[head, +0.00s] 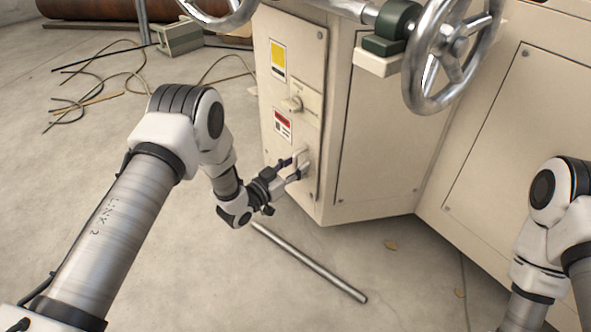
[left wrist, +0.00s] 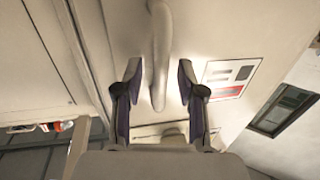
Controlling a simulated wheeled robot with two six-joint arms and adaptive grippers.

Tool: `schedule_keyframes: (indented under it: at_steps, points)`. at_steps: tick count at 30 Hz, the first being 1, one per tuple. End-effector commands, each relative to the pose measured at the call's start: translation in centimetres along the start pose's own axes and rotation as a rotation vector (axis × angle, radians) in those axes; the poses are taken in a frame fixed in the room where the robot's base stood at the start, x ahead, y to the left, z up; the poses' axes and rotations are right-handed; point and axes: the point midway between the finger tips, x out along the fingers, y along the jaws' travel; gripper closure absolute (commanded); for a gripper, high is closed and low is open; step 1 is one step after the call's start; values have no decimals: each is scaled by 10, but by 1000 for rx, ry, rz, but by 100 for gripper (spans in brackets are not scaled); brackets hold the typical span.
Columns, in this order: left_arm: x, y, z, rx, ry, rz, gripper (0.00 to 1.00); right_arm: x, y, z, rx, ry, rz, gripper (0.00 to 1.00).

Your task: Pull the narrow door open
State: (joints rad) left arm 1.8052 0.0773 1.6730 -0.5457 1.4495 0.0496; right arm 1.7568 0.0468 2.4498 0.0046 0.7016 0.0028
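The narrow door (head: 311,75) is the cream panel on the cabinet's left face, with a yellow label, a knob and a red-topped label. It looks closed. Its pale bar handle (head: 303,158) is low on the panel. My left gripper (head: 294,168) is at the handle. In the left wrist view the handle (left wrist: 160,35) runs between the two dark fingers of the left gripper (left wrist: 158,77), with a gap on both sides. The fingers are open. My right arm shows at the right edge, but its gripper is out of view.
Metal handwheels (head: 450,50) stick out above the cabinet. A metal rod (head: 310,263) lies on the floor below my left gripper. Cables (head: 95,95) and a small greenish box (head: 180,38) lie at the back left. The floor left of the cabinet is mostly clear.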

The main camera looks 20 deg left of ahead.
Motion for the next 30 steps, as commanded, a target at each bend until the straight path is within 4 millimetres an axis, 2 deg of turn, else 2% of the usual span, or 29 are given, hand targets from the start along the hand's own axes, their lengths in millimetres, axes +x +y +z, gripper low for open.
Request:
schedule_keyframes:
  at_steps: [5,6,9,20,26,30]
  points:
    - [0,0,-1,0,-1,0,61,-1,0,0,0,1,0,100]
    - [0,0,-1,0,-1,0,68,-1,0,0,0,1,0,100]
    - [0,0,-1,0,-1,0,100,-1,0,0,0,1,0,100]
    - [-3,-2,-1,-1,-1,11,100,-2,0,0,0,0,0,100]
    - [-16,-8,-2,-2,0,65,100,-9,0,0,-1,-1,0,100]
    - [-34,-18,-3,-1,0,144,100,-16,0,1,-3,-2,0,100]
